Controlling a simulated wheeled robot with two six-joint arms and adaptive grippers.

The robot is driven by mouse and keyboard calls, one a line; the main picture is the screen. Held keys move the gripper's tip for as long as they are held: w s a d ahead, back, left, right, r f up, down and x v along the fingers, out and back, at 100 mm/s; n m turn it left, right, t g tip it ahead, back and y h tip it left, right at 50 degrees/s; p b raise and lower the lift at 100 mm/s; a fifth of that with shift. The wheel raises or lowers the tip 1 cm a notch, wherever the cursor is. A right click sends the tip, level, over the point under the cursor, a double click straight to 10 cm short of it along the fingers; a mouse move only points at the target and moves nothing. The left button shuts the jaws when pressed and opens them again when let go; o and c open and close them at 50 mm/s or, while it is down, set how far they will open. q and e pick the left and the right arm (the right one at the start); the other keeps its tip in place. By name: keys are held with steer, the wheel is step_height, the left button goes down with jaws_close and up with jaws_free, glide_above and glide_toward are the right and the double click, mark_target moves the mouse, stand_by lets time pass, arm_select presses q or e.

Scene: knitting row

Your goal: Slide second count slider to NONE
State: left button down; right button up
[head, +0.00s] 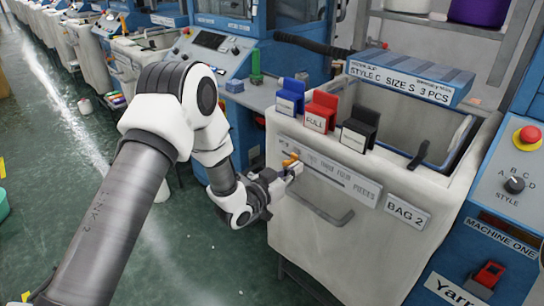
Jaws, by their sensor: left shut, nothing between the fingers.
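A count strip (345,180) runs along the front of the pale bin marked BAG 2 (407,213). Its lettering is partly readable, with number words and PIECES toward the right. A small orange slider (289,160) sits near the strip's left end. My left gripper (292,171) is shut and empty, its tips right by the slider; I cannot tell whether they touch it. The gripper hides part of the strip's left end, and I cannot read the word NONE there. My right gripper is not in view.
Blue (291,97), red FULL (321,111) and black (360,129) clips stand on the bin's rim. A blue order box (412,77) lies across its back. A handle (322,212) juts out below the strip. Floor (200,260) is open at left.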

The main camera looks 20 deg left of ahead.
mark_target(284, 163)
arm_select(q)
steer(key=shift+w+a, duration=0.25)
steer(key=shift+a, duration=0.35)
steer(key=shift+w+a, duration=0.2)
steer(key=shift+a, duration=0.45)
steer(key=shift+w+a, duration=0.25)
steer(key=shift+a, duration=0.35)
steer(key=shift+s+d, duration=0.3)
steer(key=shift+d, duration=0.4)
steer(key=p+v, duration=0.2)
steer(key=v, duration=0.6)
